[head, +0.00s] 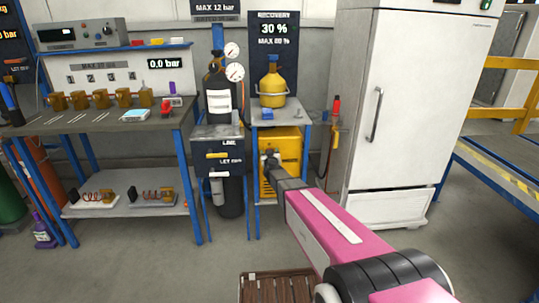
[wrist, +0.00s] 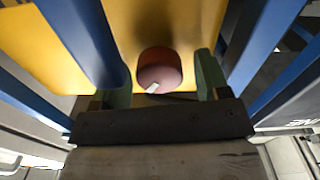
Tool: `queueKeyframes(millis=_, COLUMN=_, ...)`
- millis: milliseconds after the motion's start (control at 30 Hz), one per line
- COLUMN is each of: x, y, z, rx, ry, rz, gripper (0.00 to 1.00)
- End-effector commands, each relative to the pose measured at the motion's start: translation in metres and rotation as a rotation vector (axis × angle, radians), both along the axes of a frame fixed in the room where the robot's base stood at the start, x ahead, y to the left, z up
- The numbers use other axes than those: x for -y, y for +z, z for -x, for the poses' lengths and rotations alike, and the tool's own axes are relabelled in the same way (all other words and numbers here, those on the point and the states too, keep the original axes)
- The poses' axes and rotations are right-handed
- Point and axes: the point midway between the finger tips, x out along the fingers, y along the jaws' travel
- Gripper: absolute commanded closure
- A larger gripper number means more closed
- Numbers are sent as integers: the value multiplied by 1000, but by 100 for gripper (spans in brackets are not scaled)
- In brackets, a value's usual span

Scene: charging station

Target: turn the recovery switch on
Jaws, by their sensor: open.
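The recovery switch (wrist: 160,70) is a round dark red knob with a small white mark, on a yellow face in the wrist view. The yellow recovery machine (head: 290,148) stands under a small blue-legged table in the head view; my arm hides its knob there. My gripper (head: 268,158) is in front of the machine's left part. In the wrist view my gripper (wrist: 163,82) is open, with one greenish finger on each side of the knob. I see gaps beside the knob. The left finger is partly hidden behind a blue bar.
Blue table legs (wrist: 82,40) run close to my gripper on both sides in the wrist view. A yellow cylinder (head: 272,88) stands on the table above. A black gas bottle (head: 231,198) is at left, a white cabinet (head: 405,110) at right. A brown slatted pallet (head: 270,288) lies in front.

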Motion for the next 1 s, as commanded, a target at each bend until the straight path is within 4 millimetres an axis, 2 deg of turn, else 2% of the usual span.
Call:
queueKeyframes(millis=267, x=0, y=1, z=25, rx=-1, ry=0, rz=0, gripper=31)
queueKeyframes(millis=600, x=0, y=1, z=88, rx=-1, ry=1, rz=0, gripper=31)
queueKeyframes(millis=700, x=0, y=1, z=101, rx=-1, ry=1, rz=0, gripper=31)
queueKeyframes(millis=833, x=0, y=0, z=108, rx=0, ry=0, rz=0, gripper=31)
queueKeyframes(millis=1000, x=0, y=0, z=108, rx=0, ry=0, rz=0, gripper=31)
